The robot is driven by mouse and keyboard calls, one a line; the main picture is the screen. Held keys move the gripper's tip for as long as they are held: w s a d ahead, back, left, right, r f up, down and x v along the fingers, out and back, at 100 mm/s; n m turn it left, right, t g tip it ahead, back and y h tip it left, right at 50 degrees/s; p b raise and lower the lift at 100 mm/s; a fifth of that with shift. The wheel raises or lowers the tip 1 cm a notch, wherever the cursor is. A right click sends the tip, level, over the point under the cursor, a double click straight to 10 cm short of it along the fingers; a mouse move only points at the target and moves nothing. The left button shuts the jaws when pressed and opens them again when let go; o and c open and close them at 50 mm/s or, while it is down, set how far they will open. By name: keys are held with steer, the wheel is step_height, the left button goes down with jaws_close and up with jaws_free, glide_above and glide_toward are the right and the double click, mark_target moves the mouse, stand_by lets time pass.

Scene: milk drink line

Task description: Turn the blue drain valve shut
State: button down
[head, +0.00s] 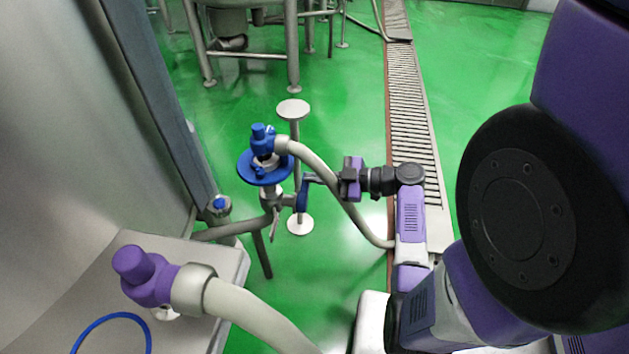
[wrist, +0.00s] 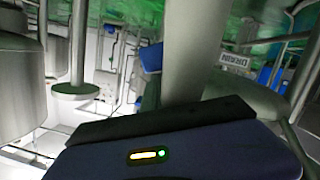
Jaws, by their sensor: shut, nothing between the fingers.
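The blue drain valve's lever (head: 302,195) hangs beside the grey pipework, just right of and below a round blue disc (head: 247,174), in the head view. My gripper (head: 311,180) reaches in from the right at about the lever's height. Its fingers are shut, with nothing held, and their tips are at or very near the top of the lever. I cannot tell whether they touch it. In the wrist view a blue piece (wrist: 151,57) shows beyond my gripper body, left of a thick pale column; I cannot tell whether it is the lever. The fingertips are not clear there.
A pale hose (head: 325,177) curves from a blue fitting (head: 262,137) down behind my gripper. A purple fitting (head: 146,276) with another hose is at the front left. A floor drain grating (head: 412,115) runs behind my arm. A small sign (wrist: 234,61) appears inverted in the wrist view.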

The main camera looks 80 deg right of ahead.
steer(key=d+f+m+b, duration=0.1)
steer(key=d+f+m+y+b, duration=0.1)
steer(key=m, duration=0.1)
steer(key=shift+d+f, duration=0.1)
steer(key=shift+f, duration=0.15)
steer(key=shift+d+b, duration=0.1)
steer(key=shift+b, duration=0.2)
stand_by(0.4)
steer(key=shift+w, duration=0.1)
